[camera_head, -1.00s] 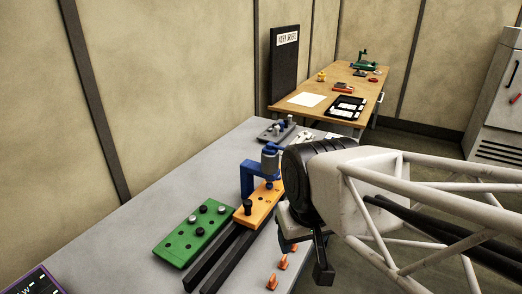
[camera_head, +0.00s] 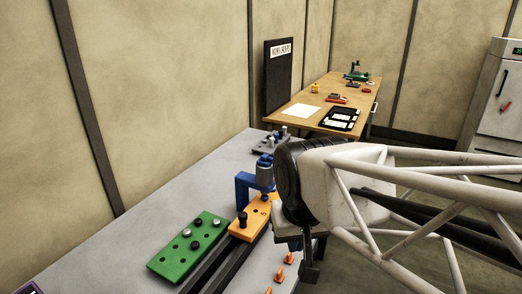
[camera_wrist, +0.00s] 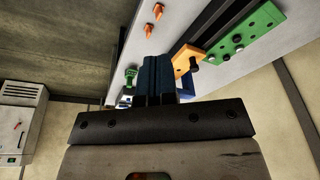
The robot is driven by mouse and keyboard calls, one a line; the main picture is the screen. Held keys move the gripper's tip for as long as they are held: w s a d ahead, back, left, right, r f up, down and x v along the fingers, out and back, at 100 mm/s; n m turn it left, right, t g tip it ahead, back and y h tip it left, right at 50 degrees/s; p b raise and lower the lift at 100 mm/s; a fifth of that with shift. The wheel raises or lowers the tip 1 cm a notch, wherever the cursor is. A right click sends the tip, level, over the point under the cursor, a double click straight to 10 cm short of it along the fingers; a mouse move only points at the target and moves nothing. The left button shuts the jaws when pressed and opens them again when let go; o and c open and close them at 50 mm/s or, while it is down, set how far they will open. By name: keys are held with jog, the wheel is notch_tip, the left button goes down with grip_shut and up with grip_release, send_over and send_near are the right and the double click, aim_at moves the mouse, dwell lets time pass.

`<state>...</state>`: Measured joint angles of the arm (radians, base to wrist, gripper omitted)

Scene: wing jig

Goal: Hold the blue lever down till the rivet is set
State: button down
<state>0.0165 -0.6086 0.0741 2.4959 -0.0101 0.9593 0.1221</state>
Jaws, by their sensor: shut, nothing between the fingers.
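A blue press frame (camera_head: 243,187) stands at the orange plate (camera_head: 258,216), with a grey-blue cylinder (camera_head: 265,170) on its upper arm. I cannot pick out the blue lever; my wrist covers the area just right of the press. The rivet under the press cannot be made out. My gripper shows in the wrist view (camera_wrist: 155,75), its dark blue fingers shut together and empty, over the bench. In that view the orange plate (camera_wrist: 187,60) is just right of the fingers. The fingertips are hidden in the head view, and I cannot tell whether they touch anything.
A green plate (camera_head: 188,247) with several pegs lies left of the orange plate, by dark rails. Small orange pieces (camera_head: 280,275) stand along the grey bench's right side. A grey fixture (camera_head: 270,142) sits behind the press. A wooden table (camera_head: 345,92) stands further back.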

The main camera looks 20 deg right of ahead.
jog(key=w+d+r+m+g, duration=0.1)
jog(key=w+d+r+m, duration=0.2)
jog(key=w+m, duration=0.5)
jog(key=w+d+r+m, duration=0.4)
jog(key=w+r+m, duration=0.2)
jog(key=w+m, duration=0.3)
jog(key=w+d+r+m+g, duration=0.1)
jog(key=w+d+r+m, duration=0.3)
jog(key=w+m, duration=0.4)
jog(key=shift+w+d+r+g, duration=0.25)
jog(key=shift+w+r+g, duration=0.1)
jog(key=shift+w, duration=3.4)
jog(key=shift+f, duration=0.1)
notch_tip(320, 180, down, 14)
jog(key=shift+r, duration=0.1)
